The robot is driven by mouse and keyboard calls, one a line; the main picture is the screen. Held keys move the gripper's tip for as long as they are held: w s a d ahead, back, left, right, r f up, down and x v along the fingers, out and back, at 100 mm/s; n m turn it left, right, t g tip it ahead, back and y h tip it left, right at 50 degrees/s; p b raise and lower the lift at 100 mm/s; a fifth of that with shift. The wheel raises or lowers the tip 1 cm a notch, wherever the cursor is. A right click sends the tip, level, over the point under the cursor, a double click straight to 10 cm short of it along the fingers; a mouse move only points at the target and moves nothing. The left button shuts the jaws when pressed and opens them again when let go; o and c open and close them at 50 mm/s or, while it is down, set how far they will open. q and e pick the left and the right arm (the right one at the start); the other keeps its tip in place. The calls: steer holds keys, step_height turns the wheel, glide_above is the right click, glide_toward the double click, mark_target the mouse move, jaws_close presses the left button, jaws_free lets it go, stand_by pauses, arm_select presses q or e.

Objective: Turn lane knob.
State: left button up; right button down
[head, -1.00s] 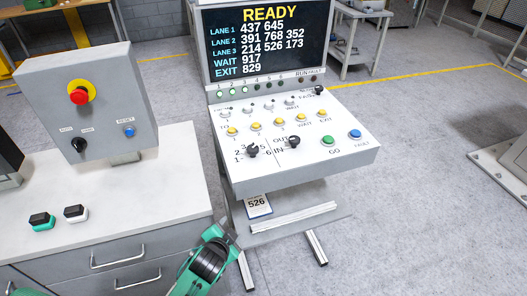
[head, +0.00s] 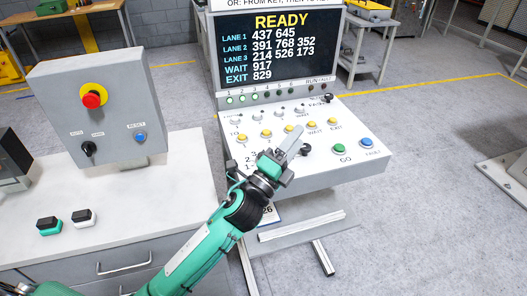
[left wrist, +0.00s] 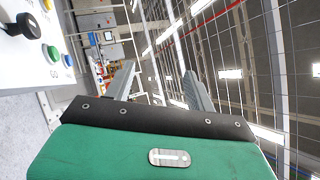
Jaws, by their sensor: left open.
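The sloped white control panel (head: 325,163) stands under a dark screen. My left gripper (head: 287,148) is over the panel's lower left part in the head view and hides the numbered knob there. I cannot tell whether it touches that knob. The black IN/OUT knob (head: 305,149) shows just right of the gripper. In the left wrist view my left gripper (left wrist: 158,82) is open, with nothing between its fingers. A black knob (left wrist: 24,24) shows there at the upper left, outside the fingers. My right gripper is in neither view.
The screen (head: 281,47) reads READY with lane numbers. Yellow buttons (head: 266,134), a green GO button (head: 339,149) and a blue button (head: 367,143) sit close on the panel. A grey box with a red stop button (head: 91,99) stands left on a cabinet.

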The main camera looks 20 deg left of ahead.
arm_select(q)
steer(key=d+r+m+g+h, duration=0.5)
steer(key=d+m+g+h, duration=0.5)
steer(key=m, duration=0.8)
steer(key=s+d+f+m+g+y, duration=0.1)
steer(key=d+f+m+g+y, duration=0.25)
steer(key=m+g, duration=1)
steer(key=w+a+f+m+t+y, duration=0.3)
steer(key=w+a+f+m+y, duration=0.2)
steer(key=a+m+y, duration=0.35)
steer(key=w+a+r+m+y, duration=0.1)
steer(key=w+a+r+y, duration=0.2)
steer(key=a, duration=0.4)
steer(key=w+a+r+m+y, duration=0.1)
steer(key=a+r+y, duration=0.1)
steer(key=a+y, duration=0.45)
steer(key=shift+h, duration=0.95)
steer(key=f+p, duration=0.1)
steer(key=f, duration=0.3)
steer(key=f+p, duration=0.1)
steer(key=f, duration=0.3)
steer(key=a+f+p, duration=0.1)
steer(key=f+p, duration=0.1)
steer(key=f, duration=0.2)
steer(key=shift+w+a+f, duration=0.1)
steer(key=shift+w+f, duration=0.1)
steer(key=shift+f, duration=0.65)
